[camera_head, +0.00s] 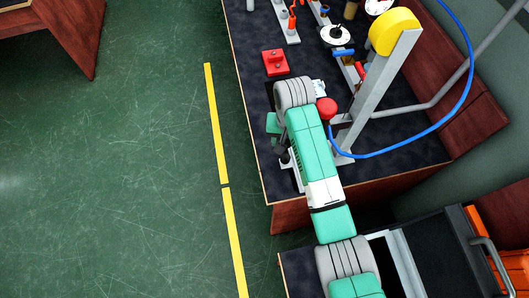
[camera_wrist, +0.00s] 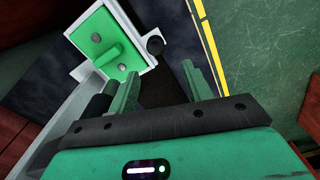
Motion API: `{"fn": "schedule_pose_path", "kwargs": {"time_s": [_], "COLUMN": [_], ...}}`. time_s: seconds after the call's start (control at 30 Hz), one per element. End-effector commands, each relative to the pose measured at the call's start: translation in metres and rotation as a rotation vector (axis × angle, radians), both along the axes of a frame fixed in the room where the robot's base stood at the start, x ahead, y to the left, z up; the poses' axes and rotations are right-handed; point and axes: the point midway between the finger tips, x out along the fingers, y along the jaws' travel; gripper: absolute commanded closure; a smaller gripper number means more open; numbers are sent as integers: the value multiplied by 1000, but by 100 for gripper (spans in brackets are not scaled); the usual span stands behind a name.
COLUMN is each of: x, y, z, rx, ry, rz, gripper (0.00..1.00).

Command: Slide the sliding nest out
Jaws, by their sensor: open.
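A green plate with a raised green bar handle and two grey bolts, which looks like the sliding nest (camera_wrist: 105,42), sits in a pale grey frame at the upper left of the wrist view. A black round knob (camera_wrist: 155,45) is at the frame's right side. My gripper (camera_wrist: 158,82) is open and empty, its two green fingers apart and pointing towards the area below and right of the plate. Neither finger visibly touches the handle. In the head view my arm hides most of this spot; a small green part (camera_head: 273,122) shows left of my wrist.
The dark-topped table (camera_head: 395,155) carries a red block (camera_head: 275,62), a grey post with a yellow wheel (camera_head: 394,32), a red knob (camera_head: 327,108) and a blue hose (camera_head: 400,150) close to my arm. Open green floor with a yellow line (camera_head: 217,130) lies left.

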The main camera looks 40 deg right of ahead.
Motion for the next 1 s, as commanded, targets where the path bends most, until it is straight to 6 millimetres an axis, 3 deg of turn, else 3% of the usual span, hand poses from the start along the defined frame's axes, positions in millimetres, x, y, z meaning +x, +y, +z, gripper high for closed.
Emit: {"fn": "schedule_pose_path", "kwargs": {"time_s": [0.23, 0.6, 0.97, 1.0], "x": [-6, -6, -5, -5], "y": [-2, -2, -2, -2], "z": [-12, -76, -82, -82], "rx": [10, 8, 8, 8], "ry": [25, 22, 20, 20], "rz": [-11, -11, -10, -10], "gripper": [51, 51, 51, 56]}}
